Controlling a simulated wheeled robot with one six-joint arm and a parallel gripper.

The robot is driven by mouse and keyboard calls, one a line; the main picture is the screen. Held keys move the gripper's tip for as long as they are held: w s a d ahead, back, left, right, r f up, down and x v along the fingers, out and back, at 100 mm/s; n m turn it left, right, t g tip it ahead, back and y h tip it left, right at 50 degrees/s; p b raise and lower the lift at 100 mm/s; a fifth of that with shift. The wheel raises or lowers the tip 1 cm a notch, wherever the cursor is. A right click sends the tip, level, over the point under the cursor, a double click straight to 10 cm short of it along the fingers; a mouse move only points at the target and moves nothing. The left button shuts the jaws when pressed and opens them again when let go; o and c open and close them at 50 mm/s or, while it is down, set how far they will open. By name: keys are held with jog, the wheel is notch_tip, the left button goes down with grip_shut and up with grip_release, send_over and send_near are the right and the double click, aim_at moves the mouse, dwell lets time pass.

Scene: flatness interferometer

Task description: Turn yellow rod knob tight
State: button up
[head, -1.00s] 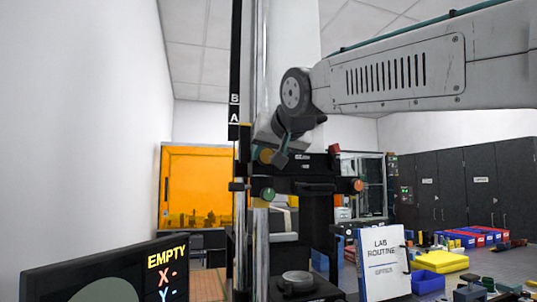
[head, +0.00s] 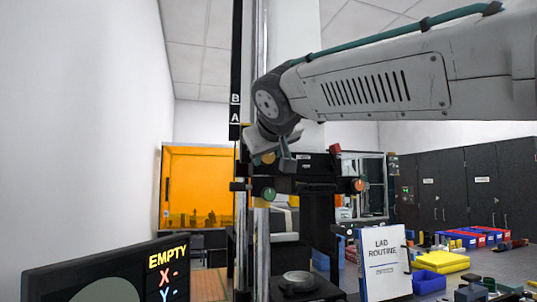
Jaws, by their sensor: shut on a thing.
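The yellow rod knob (head: 268,158) shows as a small yellow-orange patch on the dark carriage beside the tall shiny rod (head: 261,235). My gripper (head: 274,158) reaches it from above right and is shut on it. One dark finger shows just right of the knob; the other finger and part of the knob are hidden by the gripper and wrist. A green knob (head: 269,194) sits lower on the same rod clamp. An orange knob (head: 359,185) and a red knob (head: 335,149) are at the carriage's right side.
A round grey stage (head: 297,282) stands below the carriage. A black scale marked A and B (head: 235,90) runs beside the rod. A screen reading EMPTY (head: 110,275) is at lower left. A LAB ROUTINE sign (head: 384,265) and a yellow bin (head: 441,262) are at right.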

jog(key=n+t+h, duration=0.1)
jog(key=n, duration=0.1)
jog(key=n+t+h, duration=0.1)
jog(key=n, duration=0.2)
jog(key=n+t+h, duration=0.1)
jog(key=n, duration=0.1)
jog(key=shift+a+f+n, duration=0.2)
jog(key=shift+f+n, duration=0.05)
jog(key=shift+n, duration=0.15)
dwell(0.4)
jog(key=o, duration=1)
jog(key=shift+s, duration=0.15)
jog(key=s, duration=0.7)
jog(key=shift+s+a+r, duration=0.3)
jog(key=shift+a+r, duration=0.05)
jog(key=shift+a, duration=0.05)
